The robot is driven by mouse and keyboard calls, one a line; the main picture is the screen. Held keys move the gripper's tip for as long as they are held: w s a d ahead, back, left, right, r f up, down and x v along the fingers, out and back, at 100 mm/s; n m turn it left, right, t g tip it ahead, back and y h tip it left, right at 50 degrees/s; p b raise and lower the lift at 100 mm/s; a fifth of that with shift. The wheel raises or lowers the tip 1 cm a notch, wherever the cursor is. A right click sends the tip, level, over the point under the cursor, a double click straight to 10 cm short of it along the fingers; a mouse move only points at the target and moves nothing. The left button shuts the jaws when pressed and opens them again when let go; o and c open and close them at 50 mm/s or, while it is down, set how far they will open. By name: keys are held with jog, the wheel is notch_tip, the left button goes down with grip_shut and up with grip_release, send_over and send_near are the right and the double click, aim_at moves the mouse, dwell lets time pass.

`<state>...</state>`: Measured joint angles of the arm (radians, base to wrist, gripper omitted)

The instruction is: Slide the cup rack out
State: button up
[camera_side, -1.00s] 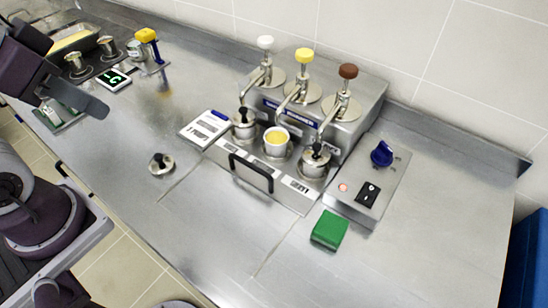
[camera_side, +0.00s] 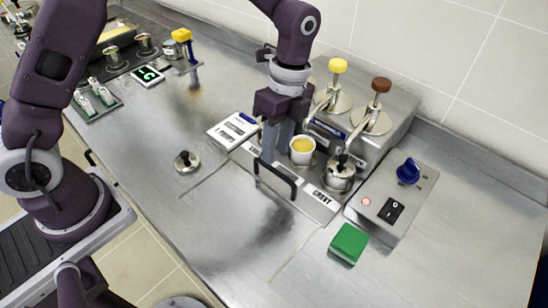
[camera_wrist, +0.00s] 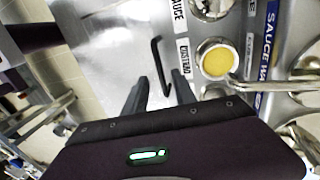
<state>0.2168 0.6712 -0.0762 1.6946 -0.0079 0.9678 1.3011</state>
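The cup rack (camera_side: 310,187) is a flat metal drawer with a black bar handle (camera_side: 280,174), sitting at the front of the sauce warmer. It holds a white cup of yellow sauce (camera_side: 302,158) and a lidded metal pot (camera_side: 341,178). My gripper (camera_side: 274,150) points down at the left end of the handle and hides the rack's left pot. In the wrist view the fingers of my gripper (camera_wrist: 160,78) are apart. The lower end of the handle (camera_wrist: 156,55) shows between them. I cannot tell whether they touch it.
The sauce warmer (camera_side: 385,140) with pump dispensers stands behind the rack. A switch box (camera_side: 390,195) with a blue knob is at its right, a green block (camera_side: 348,243) in front. A loose lid (camera_side: 187,162) lies left. The counter in front of the handle is clear.

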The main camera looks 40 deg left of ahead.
aim_at(273, 168)
jog(key=f, duration=0.3)
jog(key=shift+s+f, duration=0.4)
grip_shut()
dwell(1.1)
